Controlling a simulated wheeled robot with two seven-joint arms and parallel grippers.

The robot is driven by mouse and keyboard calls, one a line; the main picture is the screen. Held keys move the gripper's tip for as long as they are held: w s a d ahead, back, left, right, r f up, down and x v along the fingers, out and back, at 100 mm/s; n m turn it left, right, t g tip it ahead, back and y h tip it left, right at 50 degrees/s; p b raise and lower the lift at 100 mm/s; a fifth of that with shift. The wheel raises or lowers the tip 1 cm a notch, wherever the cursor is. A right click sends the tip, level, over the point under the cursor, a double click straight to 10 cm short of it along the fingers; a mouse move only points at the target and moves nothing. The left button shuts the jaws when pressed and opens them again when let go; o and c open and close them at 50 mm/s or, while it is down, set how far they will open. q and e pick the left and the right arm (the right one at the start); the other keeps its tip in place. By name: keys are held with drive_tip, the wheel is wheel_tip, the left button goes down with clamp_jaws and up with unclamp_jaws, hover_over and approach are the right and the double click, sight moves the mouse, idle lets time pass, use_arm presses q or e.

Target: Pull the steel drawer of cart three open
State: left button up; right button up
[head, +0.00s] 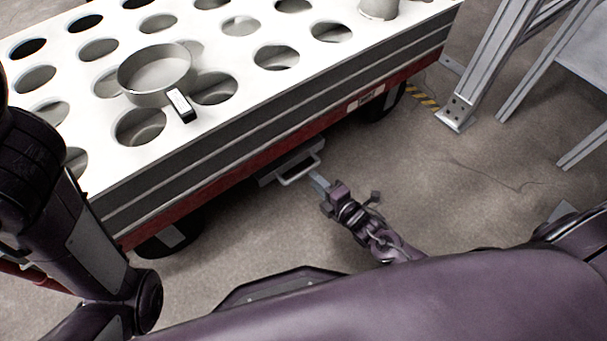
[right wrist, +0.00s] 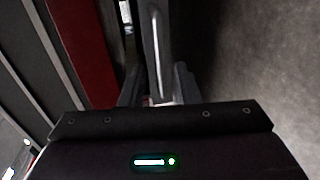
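The cart has a white top (head: 222,110) with round holes, and a red lower rail (head: 225,178). A small steel drawer (head: 268,180) sits under that rail, with a bar handle (head: 299,171) on its front. My right gripper (head: 319,181) is just in front of the handle, near its right end. In the right wrist view the handle bar (right wrist: 158,50) runs between the two fingers of the gripper (right wrist: 158,90), which stand apart with gaps beside the bar. Contact is not clear. My left gripper is out of view.
A grey ring-shaped part (head: 155,78) with a small tag stands on the cart top. Dark wheels (head: 172,240) are under the cart. An aluminium frame (head: 490,70) stands at the right. The concrete floor (head: 450,170) in front of the drawer is clear apart from my arm.

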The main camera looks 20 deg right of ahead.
sight(305, 171)
drive_tip(key=b+x, duration=0.3)
drive_tip(key=x, duration=0.3)
drive_tip(key=shift+w, duration=0.1)
drive_tip(key=shift+c, duration=0.2)
clamp_jaws()
